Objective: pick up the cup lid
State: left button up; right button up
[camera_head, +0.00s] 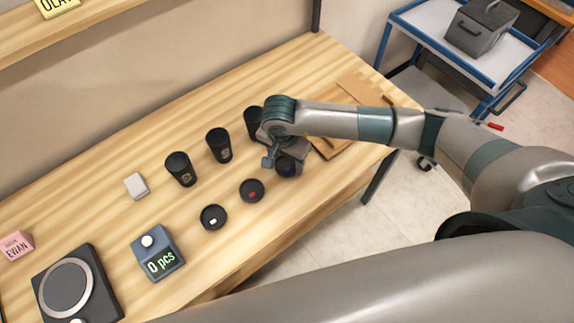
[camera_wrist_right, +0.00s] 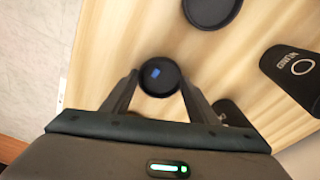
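My right gripper (camera_head: 279,160) points down over a dark round lid (camera_head: 287,167) at the table's right part, partly hiding it. In the right wrist view my right gripper (camera_wrist_right: 160,80) has its fingers apart. A round black lid with a blue mark (camera_wrist_right: 161,75) shows between the fingertips; contact cannot be told. Another lid with a red mark (camera_head: 252,190) and one with a white mark (camera_head: 213,217) lie to the left on the wooden table. A plain-looking dark disc (camera_wrist_right: 211,8) is cut by the wrist view's top edge. My left gripper is out of view.
Black cups (camera_head: 181,169) stand in a row behind the lids; the rightmost (camera_head: 252,122) is partly hidden by my gripper. A counting display (camera_head: 158,252) and a scale (camera_head: 77,287) sit at front left. A small white block (camera_head: 136,185) stands left. A blue-framed cart (camera_head: 450,45) stands beyond.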

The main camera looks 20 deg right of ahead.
aim_at(290, 166)
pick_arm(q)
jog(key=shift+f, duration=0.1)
pick_arm(e)
jog(key=shift+r, duration=0.1)
